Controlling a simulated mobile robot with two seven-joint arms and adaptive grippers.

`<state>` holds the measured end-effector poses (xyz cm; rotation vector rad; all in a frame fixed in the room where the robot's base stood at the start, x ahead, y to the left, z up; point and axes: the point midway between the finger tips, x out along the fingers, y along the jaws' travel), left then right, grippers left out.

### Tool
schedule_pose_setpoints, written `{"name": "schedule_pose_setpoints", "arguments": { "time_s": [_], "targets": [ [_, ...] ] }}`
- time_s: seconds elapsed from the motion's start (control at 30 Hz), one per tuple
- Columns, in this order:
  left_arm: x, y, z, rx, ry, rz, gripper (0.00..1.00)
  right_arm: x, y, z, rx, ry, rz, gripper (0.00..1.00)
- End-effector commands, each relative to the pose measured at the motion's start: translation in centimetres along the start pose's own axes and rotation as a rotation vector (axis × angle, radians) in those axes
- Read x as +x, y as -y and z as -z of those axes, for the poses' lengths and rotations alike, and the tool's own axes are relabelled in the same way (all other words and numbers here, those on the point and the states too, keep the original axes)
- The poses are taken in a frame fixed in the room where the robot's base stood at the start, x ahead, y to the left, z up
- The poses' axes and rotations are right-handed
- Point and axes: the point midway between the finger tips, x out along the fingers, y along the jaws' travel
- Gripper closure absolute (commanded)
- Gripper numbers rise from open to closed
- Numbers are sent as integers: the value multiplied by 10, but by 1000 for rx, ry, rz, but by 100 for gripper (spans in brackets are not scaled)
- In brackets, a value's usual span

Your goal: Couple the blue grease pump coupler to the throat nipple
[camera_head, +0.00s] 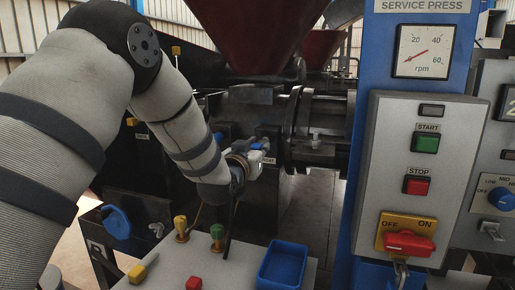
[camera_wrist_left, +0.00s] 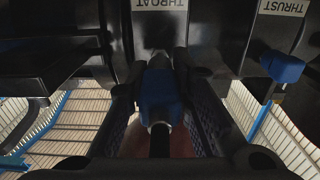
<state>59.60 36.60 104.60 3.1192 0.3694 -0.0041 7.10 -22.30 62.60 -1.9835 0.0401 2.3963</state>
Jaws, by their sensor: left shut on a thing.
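My left gripper (camera_head: 258,155) is at the press body, beside a white label. In the left wrist view its two dark fingers (camera_wrist_left: 160,100) are shut on the blue coupler (camera_wrist_left: 160,97), one on each side. The coupler points up in that view toward the dark block under the THROAT label (camera_wrist_left: 160,4). The throat nipple itself is hidden, and I cannot tell whether the coupler touches it. A dark hose end (camera_wrist_left: 159,140) comes out of the coupler's near side. My right gripper is not in view.
A blue cap (camera_wrist_left: 282,66) sits under the THRUST label, close by on the right. The bench holds a yellow-topped coupler (camera_head: 181,225), a green-topped one (camera_head: 217,233) and a blue tray (camera_head: 284,266). A blue column with a control box (camera_head: 425,170) stands right.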

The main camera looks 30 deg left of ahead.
Motion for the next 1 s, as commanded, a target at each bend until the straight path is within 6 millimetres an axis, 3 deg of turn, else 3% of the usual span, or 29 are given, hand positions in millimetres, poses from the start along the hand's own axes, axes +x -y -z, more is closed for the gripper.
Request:
{"name": "schedule_pose_setpoints", "arguments": {
  "time_s": [0.6, 1.0],
  "targets": [
    [-1, 0, 5, -2, -7, 0, 100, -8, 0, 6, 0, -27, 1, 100],
    [13, 0, 0, 0, -1, 0, 100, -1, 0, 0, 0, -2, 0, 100]
  ]
}}
